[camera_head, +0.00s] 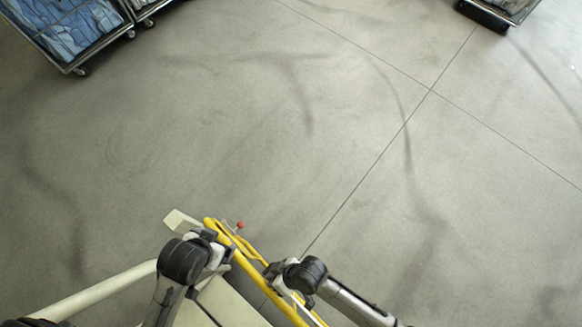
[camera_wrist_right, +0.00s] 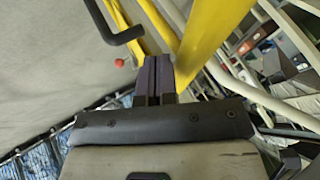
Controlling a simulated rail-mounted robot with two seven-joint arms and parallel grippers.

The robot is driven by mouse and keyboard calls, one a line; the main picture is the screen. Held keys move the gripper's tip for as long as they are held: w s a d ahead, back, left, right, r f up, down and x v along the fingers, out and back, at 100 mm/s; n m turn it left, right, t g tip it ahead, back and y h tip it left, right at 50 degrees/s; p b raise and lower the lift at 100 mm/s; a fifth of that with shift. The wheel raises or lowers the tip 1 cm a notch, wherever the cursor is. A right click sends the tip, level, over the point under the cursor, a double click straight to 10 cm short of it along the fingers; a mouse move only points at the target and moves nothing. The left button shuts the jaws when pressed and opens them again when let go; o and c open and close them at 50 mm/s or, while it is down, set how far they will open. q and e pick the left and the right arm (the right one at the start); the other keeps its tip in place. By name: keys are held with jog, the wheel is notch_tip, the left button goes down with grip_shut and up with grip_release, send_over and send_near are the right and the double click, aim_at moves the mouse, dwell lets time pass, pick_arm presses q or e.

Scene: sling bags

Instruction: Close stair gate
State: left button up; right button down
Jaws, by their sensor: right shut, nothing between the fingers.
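The yellow stair gate (camera_head: 246,256) runs diagonally at the bottom of the head view. In the right wrist view its yellow bars (camera_wrist_right: 213,32) rise close beside my right gripper (camera_wrist_right: 153,68). That gripper is shut, with its dark fingers together and nothing between them. In the head view my right gripper (camera_head: 274,270) is at the gate's right side, partly hidden by its own wrist. My left gripper (camera_head: 211,237) is by the gate's upper left end; its fingers are too small and covered to read. A red knob (camera_head: 240,225) shows beyond the gate, and also in the right wrist view (camera_wrist_right: 119,62).
A black bent bar (camera_wrist_right: 122,33) is near the right fingers. A pale rail (camera_head: 105,292) runs at the lower left. Wheeled carts with blue contents (camera_head: 70,35) stand at the far left, another cart (camera_head: 492,14) at the far right. The grey floor between is clear.

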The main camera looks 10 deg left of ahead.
aim_at(264, 290)
jog(key=shift+n+g, duration=0.3)
jog(key=shift+n, duration=0.2)
jog(key=s+a, duration=0.1)
jog(key=s, duration=0.1)
jog(key=s+a, duration=0.1)
jog(key=shift+s+a, duration=0.2)
jog(key=shift+s, duration=0.15)
pick_arm(q)
jog(key=shift+w+d+r, duration=0.2)
jog(key=shift+d+r, duration=0.1)
jog(key=shift+r, duration=0.1)
pick_arm(e)
jog(key=shift+s+a, duration=0.15)
jog(key=shift+s, duration=0.35)
pick_arm(q)
jog(key=shift+a, duration=0.1)
pick_arm(e)
jog(key=shift+w+p, duration=0.3)
jog(key=shift+p, duration=0.05)
pick_arm(q)
jog(key=shift+w+f+b, duration=0.25)
jog(key=shift+w+b, duration=0.05)
jog(key=shift+b, duration=0.05)
pick_arm(e)
jog(key=w+d+r, duration=0.6)
jog(key=d+r, duration=0.1)
jog(key=r, duration=0.1)
jog(key=shift+w+d, duration=0.25)
jog(key=shift+d, duration=0.05)
